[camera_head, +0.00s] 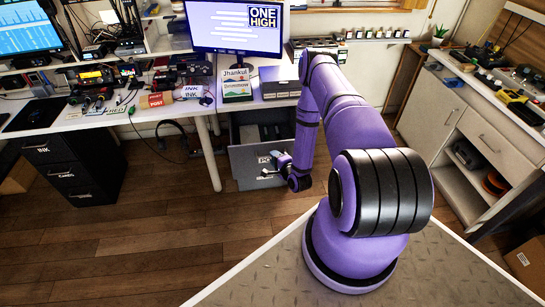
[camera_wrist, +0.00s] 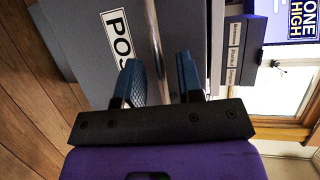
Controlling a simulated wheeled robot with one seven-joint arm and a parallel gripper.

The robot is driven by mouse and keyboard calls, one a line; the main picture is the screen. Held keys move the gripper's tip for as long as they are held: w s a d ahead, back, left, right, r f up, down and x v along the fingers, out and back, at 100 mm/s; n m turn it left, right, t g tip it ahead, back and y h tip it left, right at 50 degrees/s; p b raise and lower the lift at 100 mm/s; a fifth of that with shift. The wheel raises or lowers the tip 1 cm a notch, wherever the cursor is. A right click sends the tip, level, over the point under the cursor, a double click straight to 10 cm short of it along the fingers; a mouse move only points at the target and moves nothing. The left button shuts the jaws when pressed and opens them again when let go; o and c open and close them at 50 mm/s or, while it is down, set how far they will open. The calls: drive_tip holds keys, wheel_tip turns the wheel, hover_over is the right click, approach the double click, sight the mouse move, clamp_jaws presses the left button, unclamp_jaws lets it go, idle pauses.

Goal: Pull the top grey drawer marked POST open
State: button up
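The grey POST drawer (camera_head: 248,172) is under the desk in the head view. Its front stands out from the unit, and its dark inside with upright folders (camera_head: 262,132) shows behind the front. In the wrist view the drawer front (camera_wrist: 90,75) fills the upper left, with a white label (camera_wrist: 117,37) reading "POS", its end hidden by a finger. A thin metal bar handle (camera_wrist: 153,30) runs between the fingers of my gripper (camera_wrist: 160,75). The fingers stand apart, one on each side of the bar, with gaps visible. My gripper also shows at the drawer front (camera_head: 277,166) in the head view.
A black cabinet (camera_head: 72,165) stands at the left under the desk. A white desk leg (camera_head: 208,155) is just left of the drawer. A white shelf unit (camera_head: 480,140) stands at the right. The wood floor (camera_head: 150,230) in front is clear.

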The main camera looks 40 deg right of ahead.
drive_tip(key=v, duration=0.8)
drive_tip(key=shift+s, duration=0.3)
